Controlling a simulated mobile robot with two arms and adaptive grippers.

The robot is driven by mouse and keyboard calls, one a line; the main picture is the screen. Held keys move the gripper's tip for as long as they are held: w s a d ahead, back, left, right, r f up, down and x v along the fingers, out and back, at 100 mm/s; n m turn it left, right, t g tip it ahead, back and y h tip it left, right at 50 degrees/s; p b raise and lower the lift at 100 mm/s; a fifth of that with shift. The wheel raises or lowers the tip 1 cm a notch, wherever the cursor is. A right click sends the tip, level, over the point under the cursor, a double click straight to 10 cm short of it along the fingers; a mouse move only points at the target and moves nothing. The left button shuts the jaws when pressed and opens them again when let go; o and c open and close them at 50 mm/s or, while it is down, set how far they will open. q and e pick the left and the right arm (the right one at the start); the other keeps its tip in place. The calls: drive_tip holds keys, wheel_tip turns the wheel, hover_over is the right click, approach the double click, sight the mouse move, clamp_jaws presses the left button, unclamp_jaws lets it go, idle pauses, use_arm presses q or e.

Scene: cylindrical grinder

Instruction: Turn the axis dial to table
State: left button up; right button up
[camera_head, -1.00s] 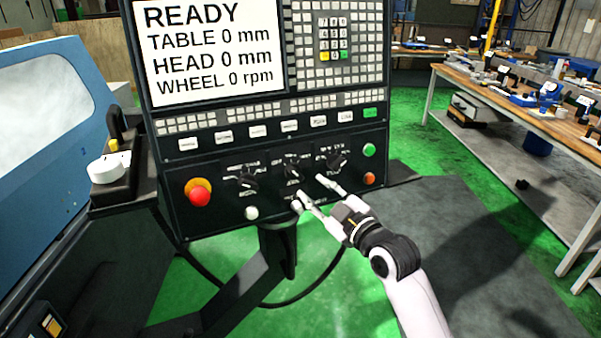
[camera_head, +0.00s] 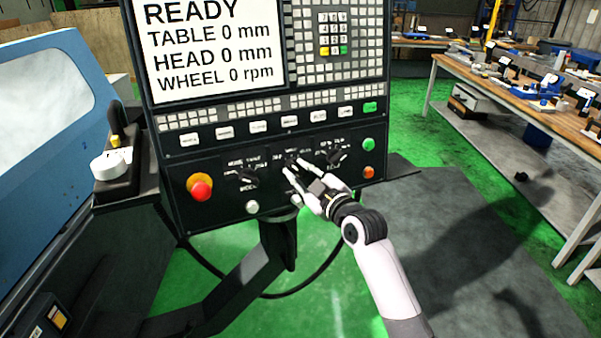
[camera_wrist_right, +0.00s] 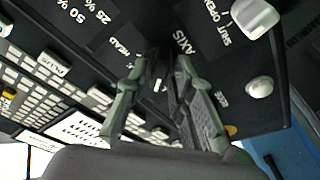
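The fingertips are apart. I cannot tell whether they touch the dial, and its pointer is hidden. My left gripper is not in view.
The left dial (camera_head: 246,178) and right dial (camera_head: 336,158) flank it. A red emergency button (camera_head: 201,190), a white knob (camera_head: 252,207), a green button (camera_head: 369,144) and an orange button (camera_head: 368,172) are nearby. The screen (camera_head: 207,50) reads READY, with table, head and wheel at 0.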

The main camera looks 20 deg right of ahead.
clamp_jaws()
drive_tip(key=shift+m, duration=0.4)
drive_tip(key=m+h+p, duration=0.1)
drive_tip(key=m+p, duration=0.1)
drive_tip(key=m, duration=0.3)
drive_tip(key=shift+a+t+p, duration=0.1)
drive_tip(key=shift+t+p, duration=0.25)
drive_tip(key=shift+t, duration=0.05)
drive_tip(key=shift+m+h+p, duration=0.8)
drive_tip(key=shift+m, duration=0.9)
drive_tip(key=shift+o, duration=1.7)
unclamp_jaws()
